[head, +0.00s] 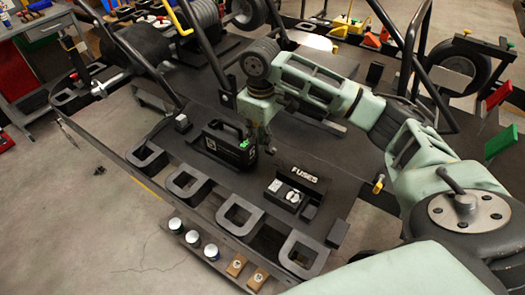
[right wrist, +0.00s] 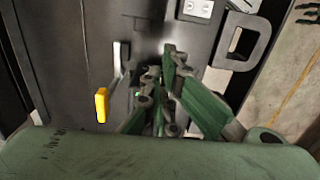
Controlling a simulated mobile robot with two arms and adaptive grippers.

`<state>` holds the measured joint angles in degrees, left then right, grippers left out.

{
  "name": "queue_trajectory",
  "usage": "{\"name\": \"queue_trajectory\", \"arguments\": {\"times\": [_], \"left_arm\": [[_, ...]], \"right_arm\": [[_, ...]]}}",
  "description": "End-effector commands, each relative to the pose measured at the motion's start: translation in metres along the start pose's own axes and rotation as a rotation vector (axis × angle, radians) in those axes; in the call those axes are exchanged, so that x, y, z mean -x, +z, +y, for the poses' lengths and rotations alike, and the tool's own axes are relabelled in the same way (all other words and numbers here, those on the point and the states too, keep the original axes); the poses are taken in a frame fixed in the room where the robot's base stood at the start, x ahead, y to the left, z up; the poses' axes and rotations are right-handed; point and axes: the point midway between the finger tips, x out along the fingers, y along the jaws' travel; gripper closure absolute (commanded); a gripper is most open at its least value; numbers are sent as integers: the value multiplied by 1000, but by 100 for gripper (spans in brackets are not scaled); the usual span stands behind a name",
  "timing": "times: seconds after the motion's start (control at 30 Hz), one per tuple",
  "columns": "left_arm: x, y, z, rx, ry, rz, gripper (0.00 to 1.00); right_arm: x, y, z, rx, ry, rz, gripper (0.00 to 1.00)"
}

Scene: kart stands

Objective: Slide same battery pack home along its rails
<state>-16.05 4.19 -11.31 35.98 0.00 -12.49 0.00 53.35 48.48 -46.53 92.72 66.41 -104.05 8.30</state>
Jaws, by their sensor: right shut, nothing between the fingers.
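The black battery pack (head: 222,154), with a loop handle on top and a green mark near one end, sits upright on the kart's dark floor in the head view. My right gripper (head: 266,148) is low at the pack's right end, shut and empty. I cannot tell whether it touches the pack. The right wrist view shows the gripper's green fingers (right wrist: 160,75) close together above the dark floor; the pack is not clear there. The rails under the pack are hidden or too dark to make out. My left gripper is in neither view.
A fuse box (head: 311,180) marked FUSES stands right of the pack. Grey square loops (head: 240,217) line the near edge, with several round cans (head: 193,238) below. Black frame tubes (head: 186,55) rise behind. A yellow-handled lever (right wrist: 101,105) shows in the wrist view.

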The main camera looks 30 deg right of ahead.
Motion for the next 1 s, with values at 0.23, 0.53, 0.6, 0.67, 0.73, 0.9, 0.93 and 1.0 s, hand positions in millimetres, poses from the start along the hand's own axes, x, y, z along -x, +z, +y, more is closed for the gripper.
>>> {"name": "queue_trajectory", "arguments": {"times": [0.23, 0.53, 0.6, 0.67, 0.73, 0.9, 0.93, 1.0], "left_arm": [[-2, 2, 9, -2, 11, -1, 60], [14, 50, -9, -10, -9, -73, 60], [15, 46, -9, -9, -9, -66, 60], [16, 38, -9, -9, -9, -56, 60], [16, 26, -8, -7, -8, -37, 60], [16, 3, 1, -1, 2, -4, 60], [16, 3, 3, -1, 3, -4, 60], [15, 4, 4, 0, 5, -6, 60]], "right_arm": [[-6, 3, 10, -25, -5, -10, 100], [-60, 3, 10, -24, -4, -9, 100], [-71, 3, 10, -24, -3, -9, 100], [-78, 3, 10, -24, -4, -6, 100], [-85, 2, 10, -24, -4, -6, 100], [-93, 2, 10, -23, -2, -5, 100], [-93, 2, 10, -23, -2, -5, 100], [-93, 2, 10, -23, -2, -5, 100]]}}
